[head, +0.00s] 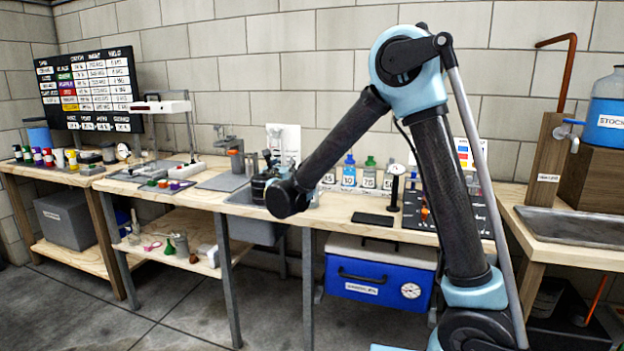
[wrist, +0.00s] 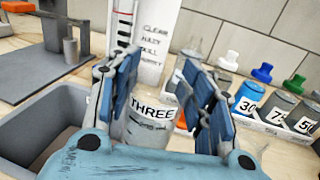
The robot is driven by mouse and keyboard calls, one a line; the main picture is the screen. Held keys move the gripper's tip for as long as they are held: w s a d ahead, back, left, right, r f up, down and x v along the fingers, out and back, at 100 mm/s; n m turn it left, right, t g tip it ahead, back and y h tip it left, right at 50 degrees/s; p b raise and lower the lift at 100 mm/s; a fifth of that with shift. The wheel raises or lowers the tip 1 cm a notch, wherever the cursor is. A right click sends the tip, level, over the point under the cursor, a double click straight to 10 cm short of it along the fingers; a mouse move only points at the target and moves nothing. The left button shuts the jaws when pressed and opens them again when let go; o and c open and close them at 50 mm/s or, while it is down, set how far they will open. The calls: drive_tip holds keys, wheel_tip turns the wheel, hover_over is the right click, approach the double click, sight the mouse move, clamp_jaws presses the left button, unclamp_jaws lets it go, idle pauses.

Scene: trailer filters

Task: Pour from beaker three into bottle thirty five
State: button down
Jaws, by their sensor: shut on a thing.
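Beaker three (wrist: 150,130) is a clear vessel with a black THREE label. It sits between the two blue-padded fingers of my gripper (wrist: 158,88), which are shut on it, above the edge of the grey sink. In the head view my gripper (head: 264,184) is a small dark shape over the sink, and the beaker cannot be made out. In the row of bottles at the back of the bench, the leftmost label looks like 35 (head: 328,179), but it is small. In the wrist view my right finger partly covers the row's left end.
The blue-capped (wrist: 262,73) and green-capped (wrist: 294,84) bottles stand right of my gripper. A white chart (wrist: 150,35) stands behind it. The grey sink (wrist: 35,135) is at left. A black pad (head: 374,219) lies on the bench before the bottles.

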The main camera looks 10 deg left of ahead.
drive_tip(key=d+r+m+t+h+p, duration=0.1)
drive_tip(key=d+r+m, duration=0.3)
drive_tip(key=d+m, duration=0.3)
drive_tip(key=m, duration=0.3)
drive_tip(key=shift+s+d+t, duration=0.3)
drive_tip(key=shift+t, duration=0.1)
idle(0.7)
drive_tip(key=shift+d+r+m+h+p, duration=0.2)
drive_tip(key=shift+m+h+p, duration=0.1)
drive_tip(key=shift+m+p, duration=0.75)
drive_tip(key=shift+d+r+m+h+p, duration=0.25)
drive_tip(key=shift+m+p, duration=0.35)
drive_tip(key=shift+m, duration=0.75)
idle(3.5)
